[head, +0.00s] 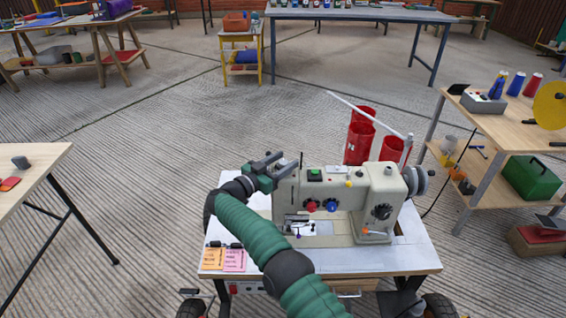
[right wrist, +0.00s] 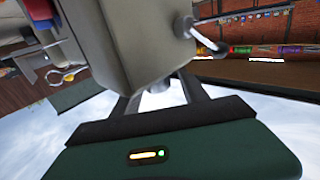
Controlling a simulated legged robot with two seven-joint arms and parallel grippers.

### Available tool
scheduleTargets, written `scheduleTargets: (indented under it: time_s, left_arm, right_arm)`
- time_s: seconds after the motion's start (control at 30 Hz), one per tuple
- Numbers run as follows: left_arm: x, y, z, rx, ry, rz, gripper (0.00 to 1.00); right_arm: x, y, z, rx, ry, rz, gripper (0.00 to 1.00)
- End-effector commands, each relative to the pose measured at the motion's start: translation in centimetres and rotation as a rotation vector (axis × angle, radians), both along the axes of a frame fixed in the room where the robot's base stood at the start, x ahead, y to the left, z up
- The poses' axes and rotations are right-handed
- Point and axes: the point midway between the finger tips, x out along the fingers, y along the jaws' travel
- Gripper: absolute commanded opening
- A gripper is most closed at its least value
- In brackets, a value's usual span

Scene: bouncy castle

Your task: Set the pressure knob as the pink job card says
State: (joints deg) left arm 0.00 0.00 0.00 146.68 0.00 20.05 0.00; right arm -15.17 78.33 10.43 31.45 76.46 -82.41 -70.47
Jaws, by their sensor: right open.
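A cream sewing machine (head: 345,190) stands on a grey-topped wheeled table (head: 400,258). Its front carries a red knob (head: 312,206), a blue knob (head: 331,205) and a black dial (head: 381,211); I cannot tell which sets pressure. The pink job card (head: 235,260) lies at the table's front left; its writing is too small to read. My right gripper (head: 274,162) is open beside the upper left end of the machine head. In the right wrist view its fingers (right wrist: 160,98) straddle a pale, unclear patch just below the machine body (right wrist: 125,40). My left gripper is out of view.
An orange card (head: 213,258) lies left of the pink one. Red bins (head: 361,140) stand behind the machine. A wooden bench (head: 520,120) with spools is at right, another table (head: 30,172) at left. Open concrete floor lies between.

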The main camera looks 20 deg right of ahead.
Motion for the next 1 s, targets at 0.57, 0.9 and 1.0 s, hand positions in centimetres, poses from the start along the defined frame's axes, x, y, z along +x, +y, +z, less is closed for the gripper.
scheduleTargets:
  time_s: [0.57,0.9,1.0]
  left_arm:
    - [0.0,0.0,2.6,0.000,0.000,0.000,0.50]
    - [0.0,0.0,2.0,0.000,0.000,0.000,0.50]
    - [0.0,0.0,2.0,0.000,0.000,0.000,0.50]
  right_arm:
    - [-6.1,11.4,-0.3,0.000,0.001,0.004,0.52]
    - [-8.1,14.9,-0.2,0.000,0.001,0.000,0.52]
    - [-8.1,14.9,-0.2,0.000,0.001,0.000,0.52]
